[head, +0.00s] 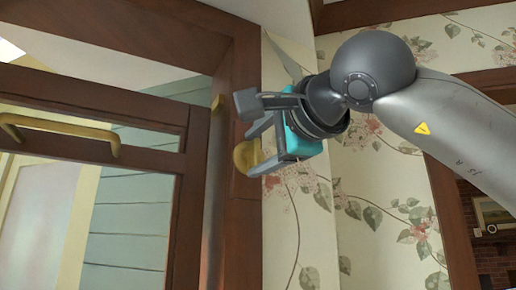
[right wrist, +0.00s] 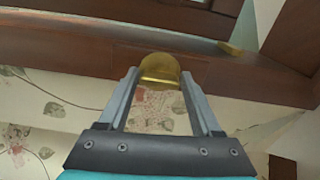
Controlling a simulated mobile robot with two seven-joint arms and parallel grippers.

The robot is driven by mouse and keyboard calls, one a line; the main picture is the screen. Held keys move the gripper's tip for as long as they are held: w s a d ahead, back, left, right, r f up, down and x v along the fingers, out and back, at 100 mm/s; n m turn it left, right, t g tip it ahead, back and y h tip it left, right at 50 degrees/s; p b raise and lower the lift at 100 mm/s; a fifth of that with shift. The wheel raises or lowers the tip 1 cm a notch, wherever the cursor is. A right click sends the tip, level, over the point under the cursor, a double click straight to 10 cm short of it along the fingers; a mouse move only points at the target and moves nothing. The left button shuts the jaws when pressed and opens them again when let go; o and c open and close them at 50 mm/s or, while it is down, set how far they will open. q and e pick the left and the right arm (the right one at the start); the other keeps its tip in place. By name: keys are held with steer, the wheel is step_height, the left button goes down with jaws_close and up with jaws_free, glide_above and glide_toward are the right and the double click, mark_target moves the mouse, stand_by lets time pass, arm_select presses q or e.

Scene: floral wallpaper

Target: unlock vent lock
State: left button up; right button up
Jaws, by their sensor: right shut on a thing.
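The vent lock (head: 243,158) is a rounded brass piece on the brown wooden frame at the right of the window. In the right wrist view the brass lock (right wrist: 160,70) sits between the tips of my right gripper (right wrist: 160,80). My right gripper (head: 252,136) reaches in from the right and is shut on the lock, with its fingers along the lock's sides. The fingers hide part of the lock in the head view. My left gripper is not in view.
A window with a wooden sash (head: 95,109) and a brass handle (head: 62,130) is at the left. A thin brass strip (head: 217,103) runs on the frame near the lock. Floral wallpaper (head: 300,235) covers the wall right of the frame. A wooden post (head: 460,220) stands further right.

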steer(key=o, duration=1.4)
steer(key=shift+c, duration=0.2)
steer(key=b+v, duration=0.3)
steer(key=v, duration=1.2)
steer(key=shift+f, duration=0.1)
